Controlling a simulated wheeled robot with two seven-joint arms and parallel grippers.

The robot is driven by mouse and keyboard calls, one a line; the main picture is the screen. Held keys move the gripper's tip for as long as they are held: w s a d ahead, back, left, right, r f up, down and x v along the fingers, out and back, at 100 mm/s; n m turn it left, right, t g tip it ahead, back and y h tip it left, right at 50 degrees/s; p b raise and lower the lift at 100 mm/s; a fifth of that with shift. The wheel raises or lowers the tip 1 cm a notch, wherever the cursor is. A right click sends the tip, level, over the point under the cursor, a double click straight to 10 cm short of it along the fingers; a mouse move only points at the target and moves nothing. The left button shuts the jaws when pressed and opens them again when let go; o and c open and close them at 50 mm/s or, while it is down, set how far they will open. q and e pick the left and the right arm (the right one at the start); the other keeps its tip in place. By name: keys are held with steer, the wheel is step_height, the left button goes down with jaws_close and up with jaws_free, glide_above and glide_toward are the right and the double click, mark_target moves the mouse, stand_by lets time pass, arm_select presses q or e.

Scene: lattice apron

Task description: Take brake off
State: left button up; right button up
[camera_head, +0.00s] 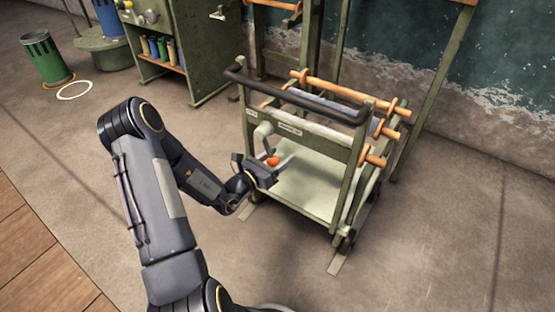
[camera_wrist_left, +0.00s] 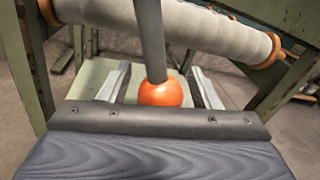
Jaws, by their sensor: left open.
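The brake lever's orange knob (camera_head: 273,161) hangs at the lower end of a grey lever on the front left of the green cart (camera_head: 345,190). In the left wrist view the orange knob (camera_wrist_left: 160,93) and its grey rod (camera_wrist_left: 150,40) stand between the two fingers. My left gripper (camera_head: 276,168) is open around the knob, with a gap visible on each side of it in the wrist view (camera_wrist_left: 158,88). My right gripper is not in view.
The cart has a dark push handle (camera_head: 290,95), orange-ended rollers (camera_head: 345,90) and a pale lower shelf (camera_head: 312,185). A green workbench (camera_head: 190,60) and a green bin (camera_head: 45,58) stand at the back left. The floor at the right is clear.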

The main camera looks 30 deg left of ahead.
arm_select(q)
steer(key=shift+c, duration=0.4)
jaws_close()
steer(key=shift+w+a+f+m, duration=0.1)
steer(key=shift+a+f+m, duration=0.15)
steer(key=shift+a+m, duration=0.7)
steer(key=shift+w+a+r+m+g+y+b, duration=0.1)
steer(key=shift+a+m+g+y+b, duration=0.2)
steer(key=shift+a+m, duration=1.25)
steer(key=shift+w+a+m+g+y+b, duration=0.1)
steer(key=shift+a+m+g+y+b, duration=0.15)
steer(key=shift+a+m, duration=1.25)
steer(key=shift+d+m, duration=0.1)
steer(key=shift+m, duration=0.2)
